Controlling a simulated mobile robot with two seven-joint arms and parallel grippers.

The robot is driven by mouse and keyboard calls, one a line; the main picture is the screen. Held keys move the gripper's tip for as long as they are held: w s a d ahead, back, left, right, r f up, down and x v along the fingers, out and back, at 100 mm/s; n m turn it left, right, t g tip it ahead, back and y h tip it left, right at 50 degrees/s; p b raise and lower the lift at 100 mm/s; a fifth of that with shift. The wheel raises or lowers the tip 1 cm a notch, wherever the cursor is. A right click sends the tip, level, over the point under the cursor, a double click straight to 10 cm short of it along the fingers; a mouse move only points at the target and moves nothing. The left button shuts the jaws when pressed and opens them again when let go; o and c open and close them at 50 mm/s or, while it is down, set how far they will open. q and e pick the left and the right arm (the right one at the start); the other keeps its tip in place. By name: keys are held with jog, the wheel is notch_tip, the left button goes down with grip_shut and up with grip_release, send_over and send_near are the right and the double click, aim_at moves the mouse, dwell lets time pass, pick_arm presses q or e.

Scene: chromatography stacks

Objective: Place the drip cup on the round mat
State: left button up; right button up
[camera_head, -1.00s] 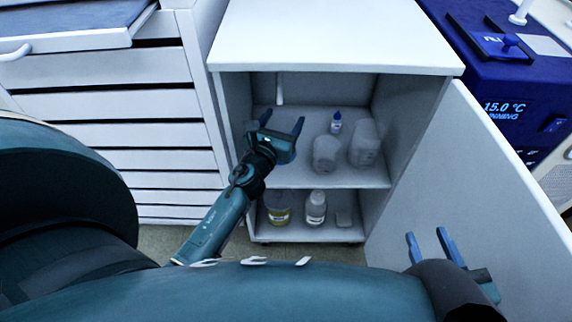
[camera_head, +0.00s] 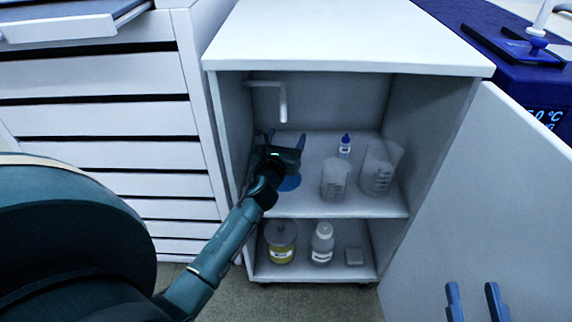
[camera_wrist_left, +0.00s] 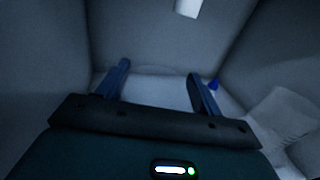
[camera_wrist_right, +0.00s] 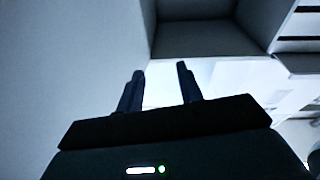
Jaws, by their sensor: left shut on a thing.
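The blue round mat (camera_head: 289,183) lies on the upper shelf of the open cabinet, partly hidden by my left gripper. My left gripper (camera_head: 285,138) is inside the upper compartment, above the mat's back left side and below a pale spout (camera_head: 283,103). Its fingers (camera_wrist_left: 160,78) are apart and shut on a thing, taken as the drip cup. The cup is pale or clear and hardly stands out between them; its base is hidden. My right gripper (camera_head: 474,298) is open and empty, in front of the cabinet door.
Two clear beakers (camera_head: 335,180) (camera_head: 380,167) and a blue-capped bottle (camera_head: 345,146) stand right of the mat. The lower shelf holds a yellow-filled jar (camera_head: 281,242), a white bottle (camera_head: 322,243) and a small pale block (camera_head: 354,257). The open door (camera_head: 470,190) is at the right.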

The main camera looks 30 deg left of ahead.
pick_arm(q)
notch_tip(320, 180, down, 4)
jog(key=b, duration=0.2)
jog(key=shift+f+b, duration=0.1)
jog(key=shift+b, duration=0.2)
jog(key=shift+f, duration=0.25)
jog(key=shift+r, duration=0.2)
jog(key=shift+f, duration=0.2)
jog(key=o, duration=1.1)
jog(key=shift+c, duration=0.2)
pick_arm(e)
jog(key=shift+w+a+r+t+y, duration=0.15)
jog(key=shift+a+r+t+y, duration=0.15)
jog(key=shift+r+y, duration=0.2)
